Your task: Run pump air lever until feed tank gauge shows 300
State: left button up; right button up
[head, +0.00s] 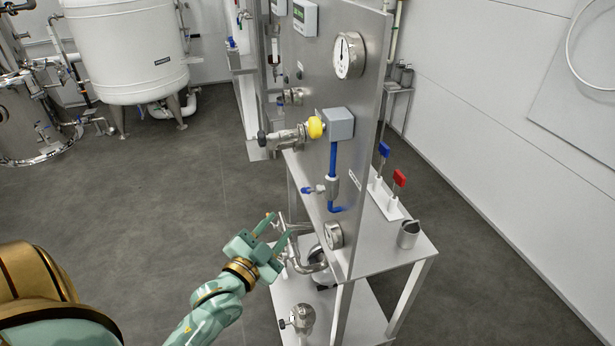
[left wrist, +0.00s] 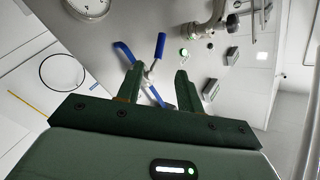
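My left gripper (head: 281,229) is open and empty in the head view, low to the left of the steel panel (head: 362,150). It also shows in the left wrist view (left wrist: 158,82), fingers apart. A small blue-handled valve (head: 308,190) sits on the panel's blue tube, above the gripper. In the wrist view a blue lever (left wrist: 125,53) and blue tubing appear beyond the fingers, apparently not gripped. My right gripper is out of view.
Curved steel piping (head: 312,262) is close to the gripper. Blue (head: 384,149) and red (head: 399,178) handled items stand on the bench (head: 425,248). Floor left of the panel is clear.

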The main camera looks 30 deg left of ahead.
aim_at(310, 190)
pick_arm(q)
jog(key=w+a+b, duration=0.1)
jog(key=w, duration=1.5)
jog(key=shift+a, duration=0.25)
jog(key=shift+r, duration=0.1)
jog(key=shift+c, duration=0.4)
grip_shut()
